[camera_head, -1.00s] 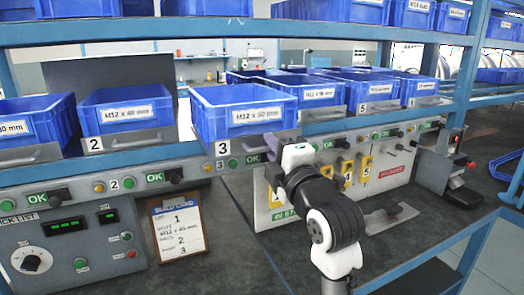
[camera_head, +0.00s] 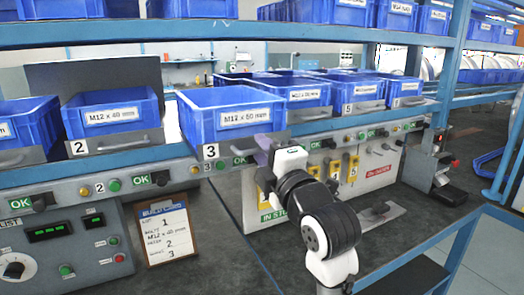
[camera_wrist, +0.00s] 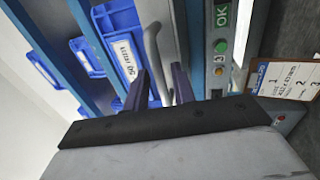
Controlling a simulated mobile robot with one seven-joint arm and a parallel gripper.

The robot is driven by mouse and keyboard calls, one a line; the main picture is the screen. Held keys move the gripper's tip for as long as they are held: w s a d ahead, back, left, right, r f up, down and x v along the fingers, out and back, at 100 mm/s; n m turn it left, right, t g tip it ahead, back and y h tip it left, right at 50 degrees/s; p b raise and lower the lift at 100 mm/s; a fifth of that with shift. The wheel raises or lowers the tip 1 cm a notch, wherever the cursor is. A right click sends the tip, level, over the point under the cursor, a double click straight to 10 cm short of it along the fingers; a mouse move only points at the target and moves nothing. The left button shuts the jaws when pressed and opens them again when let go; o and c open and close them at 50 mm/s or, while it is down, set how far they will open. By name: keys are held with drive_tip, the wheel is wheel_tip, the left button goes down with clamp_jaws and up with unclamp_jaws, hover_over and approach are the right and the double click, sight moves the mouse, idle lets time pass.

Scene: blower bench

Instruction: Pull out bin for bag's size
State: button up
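Blue bin 3 (camera_head: 237,118), labelled M12 x 50 mm, sits on the shelf above its "3" tag. Blue bin 2 (camera_head: 108,115), labelled M12 x 40 mm, sits to its left with a grey handle (camera_head: 118,145). My gripper (camera_head: 263,149) is at the front right of bin 3 and hides part of its front. In the wrist view, my gripper (camera_wrist: 160,80) is open. A light grey bar handle (camera_wrist: 153,48) shows between its fingers, beside the blue bin with a 50 mm label (camera_wrist: 128,62). Contact cannot be told. I see no bag.
A build card (camera_head: 167,234) stands on the bench; its bolt line seems to read M12 x 40 mm. A pick-list panel (camera_head: 66,240) is at the left. OK switches line the rail under the bins. A blue rail (camera_head: 440,250) is at the front right.

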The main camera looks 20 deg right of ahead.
drive_tip(key=s+f+b, duration=0.2)
drive_tip(key=s+b, duration=0.1)
drive_tip(key=s, duration=0.9)
drive_tip(key=shift+s+d+f, duration=0.2)
drive_tip(key=shift+s+f, duration=0.1)
drive_tip(key=shift+s, duration=0.1)
